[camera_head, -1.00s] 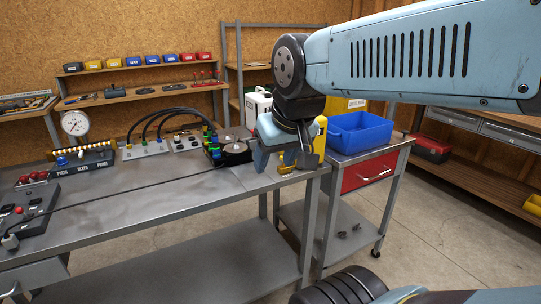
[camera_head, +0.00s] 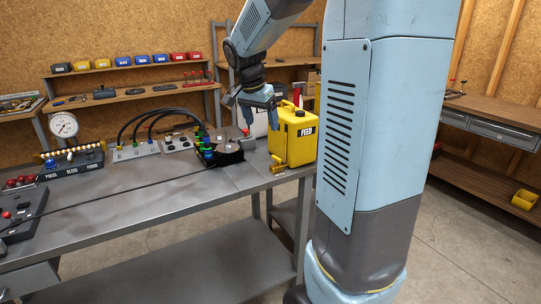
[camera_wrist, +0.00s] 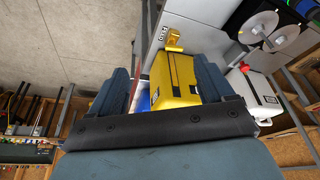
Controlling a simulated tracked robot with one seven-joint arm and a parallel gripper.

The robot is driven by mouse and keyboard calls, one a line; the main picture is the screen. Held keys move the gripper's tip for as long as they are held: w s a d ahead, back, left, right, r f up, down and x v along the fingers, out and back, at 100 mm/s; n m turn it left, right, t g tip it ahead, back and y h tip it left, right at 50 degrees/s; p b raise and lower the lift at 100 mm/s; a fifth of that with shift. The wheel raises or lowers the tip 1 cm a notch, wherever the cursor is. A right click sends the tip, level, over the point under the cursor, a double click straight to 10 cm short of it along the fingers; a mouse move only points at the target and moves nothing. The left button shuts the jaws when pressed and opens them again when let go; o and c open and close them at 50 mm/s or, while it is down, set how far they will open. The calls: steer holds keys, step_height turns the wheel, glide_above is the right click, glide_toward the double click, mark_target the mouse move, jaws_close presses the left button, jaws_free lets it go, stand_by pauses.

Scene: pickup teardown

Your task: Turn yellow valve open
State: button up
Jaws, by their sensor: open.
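A yellow canister (camera_head: 296,132) labelled FEED stands upright at the right end of the metal workbench. A small yellow valve (camera_head: 279,163) sits low on its front-left side, above a FEED tag at the bench edge. I cannot tell whether a finger touches the canister.
A white canister (camera_wrist: 258,95) stands beside the yellow one. A pressure gauge (camera_head: 64,125) and control panels occupy the bench's left. The bench's front middle (camera_head: 130,195) is mostly clear apart from a cable.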

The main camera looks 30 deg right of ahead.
mark_target(276, 157)
steer(key=w+d+f+m+g+h, duration=0.1)
steer(key=w+d+f+m, duration=0.4)
steer(key=w, duration=0.4)
steer(key=shift+n, duration=0.5)
steer(key=x, duration=1.4)
steer(key=shift+s+f, duration=0.2)
steer(key=shift+s, duration=0.05)
steer(key=shift+c, duration=0.2)
